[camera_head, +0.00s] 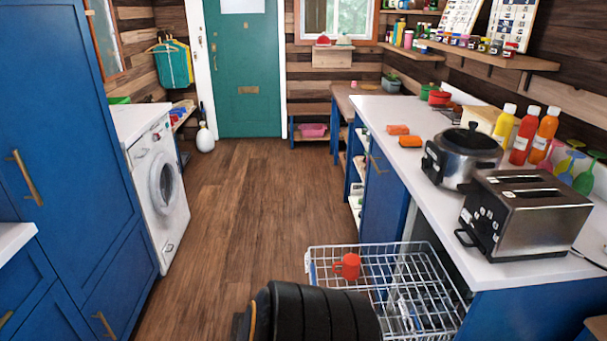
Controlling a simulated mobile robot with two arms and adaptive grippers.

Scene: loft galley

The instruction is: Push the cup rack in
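The cup rack (312,262) is a white wire basket at the lower middle right. It is pulled out to the left from under the white counter (415,118), over the floor. A red cup (347,266) sits in it near its far left corner. Below the rack's wires, more wire and grey shapes show, but I cannot make them out. A black ribbed part of my arm hides the area just left of the rack's near side. Neither of my grippers shows in this view.
A steel toaster (520,218) and a pot (462,157) stand on the counter above the rack. A white washing machine (160,190) and blue cabinets (60,130) line the left. The wooden floor (240,200) between is clear up to the green door (245,65).

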